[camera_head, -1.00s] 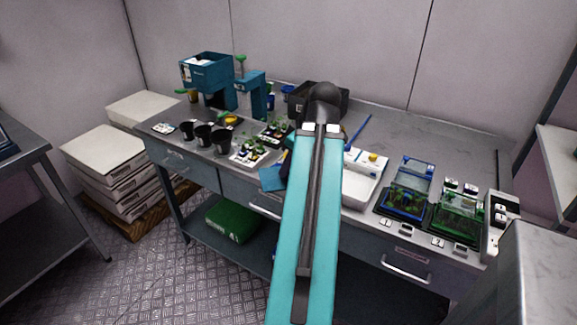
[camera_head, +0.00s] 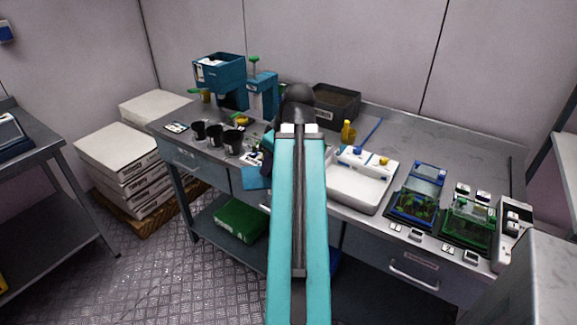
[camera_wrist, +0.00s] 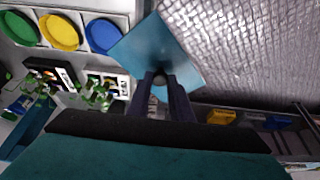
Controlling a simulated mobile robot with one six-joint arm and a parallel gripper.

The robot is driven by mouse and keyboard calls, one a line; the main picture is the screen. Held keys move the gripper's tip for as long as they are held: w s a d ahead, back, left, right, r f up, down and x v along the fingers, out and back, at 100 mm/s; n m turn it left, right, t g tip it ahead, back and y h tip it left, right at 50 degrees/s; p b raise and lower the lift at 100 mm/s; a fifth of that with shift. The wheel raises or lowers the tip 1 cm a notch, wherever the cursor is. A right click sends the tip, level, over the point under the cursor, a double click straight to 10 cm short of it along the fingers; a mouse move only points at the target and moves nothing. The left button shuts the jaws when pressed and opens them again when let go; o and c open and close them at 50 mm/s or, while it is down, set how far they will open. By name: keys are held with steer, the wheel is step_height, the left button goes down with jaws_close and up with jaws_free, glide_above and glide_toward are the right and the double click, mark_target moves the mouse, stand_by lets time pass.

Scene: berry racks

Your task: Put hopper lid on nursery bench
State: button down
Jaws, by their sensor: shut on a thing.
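A flat teal-blue square plate, which looks like the hopper lid (camera_head: 257,177), is held by my gripper (camera_head: 266,155). In the wrist view the fingers (camera_wrist: 166,84) are shut on the lid (camera_wrist: 150,47) near its lower part, with floor and bench edge behind it. In the head view it hangs at the front edge of the long grey bench (camera_head: 440,152); its exact height is unclear. My arm hides the middle of the bench. The teal hopper (camera_head: 220,76) stands at the bench's back left, and something white shows in its top.
Black pots (camera_head: 214,133) stand left of the lid. A white tray (camera_head: 352,190) and clear boxes (camera_head: 418,205) stand right. Green, yellow and blue discs (camera_wrist: 60,32) and seedlings (camera_wrist: 96,94) show in the wrist view. The bench's back right looks clear. Another table (camera_head: 50,165) stands left.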

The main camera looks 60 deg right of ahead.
steer(key=w+a, duration=0.9)
steer(key=w, duration=0.3)
steer(key=w+a, duration=0.6)
steer(key=a, duration=0.5)
steer(key=w+a, duration=0.6)
steer(key=a, duration=0.5)
steer(key=w+a, duration=0.6)
steer(key=a, duration=0.5)
steer(key=shift+w+a, duration=0.15)
